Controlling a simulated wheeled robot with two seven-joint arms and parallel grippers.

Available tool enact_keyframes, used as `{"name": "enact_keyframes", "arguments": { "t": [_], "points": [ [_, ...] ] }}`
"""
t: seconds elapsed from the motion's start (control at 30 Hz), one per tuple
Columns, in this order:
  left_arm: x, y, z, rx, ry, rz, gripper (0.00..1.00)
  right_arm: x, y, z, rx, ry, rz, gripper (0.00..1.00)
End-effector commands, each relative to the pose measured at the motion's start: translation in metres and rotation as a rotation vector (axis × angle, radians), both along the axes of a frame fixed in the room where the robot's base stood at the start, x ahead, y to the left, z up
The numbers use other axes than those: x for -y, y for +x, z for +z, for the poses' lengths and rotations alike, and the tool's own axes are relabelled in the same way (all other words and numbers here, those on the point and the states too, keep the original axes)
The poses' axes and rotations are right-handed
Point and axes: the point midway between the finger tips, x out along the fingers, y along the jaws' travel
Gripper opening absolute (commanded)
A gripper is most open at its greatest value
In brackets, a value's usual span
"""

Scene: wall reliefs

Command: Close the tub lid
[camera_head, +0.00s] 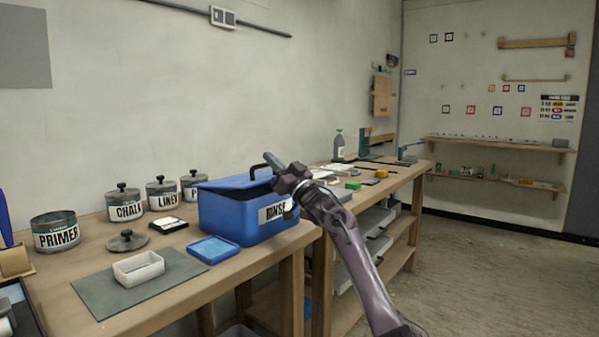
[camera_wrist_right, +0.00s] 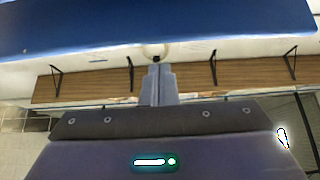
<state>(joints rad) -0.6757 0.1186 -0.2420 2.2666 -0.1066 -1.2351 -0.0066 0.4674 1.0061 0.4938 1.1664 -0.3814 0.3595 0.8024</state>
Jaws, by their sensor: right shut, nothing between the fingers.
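The blue tub (camera_head: 232,216), labelled RINSE, stands on the workbench. My left gripper is not in view.
Cans labelled PRIMER (camera_head: 56,232), CHALK (camera_head: 124,203) and LINEN (camera_head: 162,194) stand along the wall. A blue tray (camera_head: 212,249) and a white dish (camera_head: 138,268) on a grey mat (camera_head: 100,292) lie in front. Bottle (camera_head: 338,146) and small items occupy the bench beyond. Floor at right is clear.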

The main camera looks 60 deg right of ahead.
Motion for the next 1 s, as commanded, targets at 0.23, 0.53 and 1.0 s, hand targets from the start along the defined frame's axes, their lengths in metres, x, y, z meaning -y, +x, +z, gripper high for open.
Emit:
{"name": "enact_keyframes", "arguments": {
  "t": [0.23,0.53,1.0],
  "points": [
    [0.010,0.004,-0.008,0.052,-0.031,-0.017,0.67,-0.004,-0.038,-0.028,-0.007,0.002,0.000,0.00],
    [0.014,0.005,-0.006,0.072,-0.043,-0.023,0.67,-0.008,-0.074,-0.041,-0.004,0.001,0.001,0.00],
    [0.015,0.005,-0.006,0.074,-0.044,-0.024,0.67,-0.008,-0.080,-0.042,-0.002,-0.001,-0.001,0.00]
  ]
}}
